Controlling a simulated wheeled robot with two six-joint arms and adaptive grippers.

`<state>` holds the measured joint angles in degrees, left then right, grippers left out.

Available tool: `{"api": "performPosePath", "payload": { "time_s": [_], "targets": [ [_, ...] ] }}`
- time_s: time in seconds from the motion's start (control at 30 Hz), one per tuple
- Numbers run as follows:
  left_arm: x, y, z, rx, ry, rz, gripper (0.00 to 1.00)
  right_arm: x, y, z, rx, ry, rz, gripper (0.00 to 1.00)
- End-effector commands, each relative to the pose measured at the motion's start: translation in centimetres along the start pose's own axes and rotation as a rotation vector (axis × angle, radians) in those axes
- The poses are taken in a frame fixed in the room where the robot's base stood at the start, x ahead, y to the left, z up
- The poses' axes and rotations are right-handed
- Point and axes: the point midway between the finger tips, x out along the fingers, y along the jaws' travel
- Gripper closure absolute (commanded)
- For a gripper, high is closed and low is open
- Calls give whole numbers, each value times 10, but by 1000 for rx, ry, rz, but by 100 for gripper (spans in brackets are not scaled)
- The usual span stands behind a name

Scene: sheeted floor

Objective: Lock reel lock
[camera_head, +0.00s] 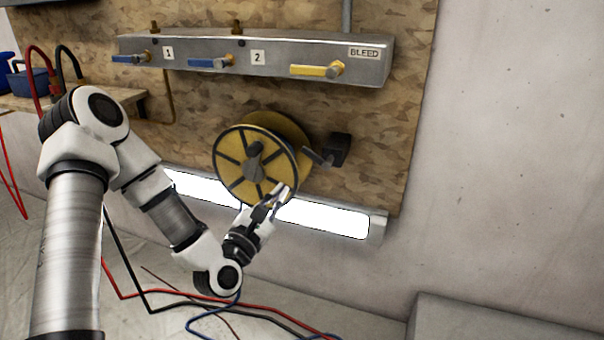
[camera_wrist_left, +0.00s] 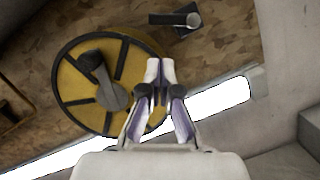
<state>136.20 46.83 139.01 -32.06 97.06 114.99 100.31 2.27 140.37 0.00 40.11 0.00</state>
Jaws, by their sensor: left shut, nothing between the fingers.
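A yellow reel (camera_head: 237,158) with black spokes and a dark rim is mounted on the wooden board; it also shows in the left wrist view (camera_wrist_left: 73,84). A dark grey crank-like part (camera_head: 254,165) sits at its centre. To the right of the reel a small black block with a grey lever (camera_head: 335,151), apparently the reel lock, is fixed to the board; it shows at the top of the left wrist view (camera_wrist_left: 182,19). My left gripper (camera_head: 277,192) is shut and empty at the reel's lower right edge, below the lever. My right gripper is not in view.
A grey manifold (camera_head: 275,55) with two blue handles and one yellow handle runs above the reel. A bright light strip (camera_head: 325,218) lies below it. Red, black and blue cables (camera_head: 205,298) lie on the sheeted floor. A grey block (camera_head: 470,318) stands at the lower right.

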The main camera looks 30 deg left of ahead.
Motion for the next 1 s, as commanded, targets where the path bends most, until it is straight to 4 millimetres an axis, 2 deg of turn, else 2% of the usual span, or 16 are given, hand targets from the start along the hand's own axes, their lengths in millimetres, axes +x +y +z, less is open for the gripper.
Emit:
{"api": "performPosePath", "payload": {
  "time_s": [0.17, 0.27, 0.6, 0.7, 1.0],
  "targets": [
    [4, -1, 0, 2, 0, -2, 100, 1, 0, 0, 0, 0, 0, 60],
    [15, -1, -1, 5, -3, -2, 100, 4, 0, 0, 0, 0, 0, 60],
    [80, -2, -1, 4, -2, -1, 100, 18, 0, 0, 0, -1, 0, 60],
    [92, -1, -1, 3, -2, -1, 100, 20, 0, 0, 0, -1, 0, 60],
    [100, -1, 0, 1, 2, -1, 100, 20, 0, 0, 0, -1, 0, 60]
  ]
}}
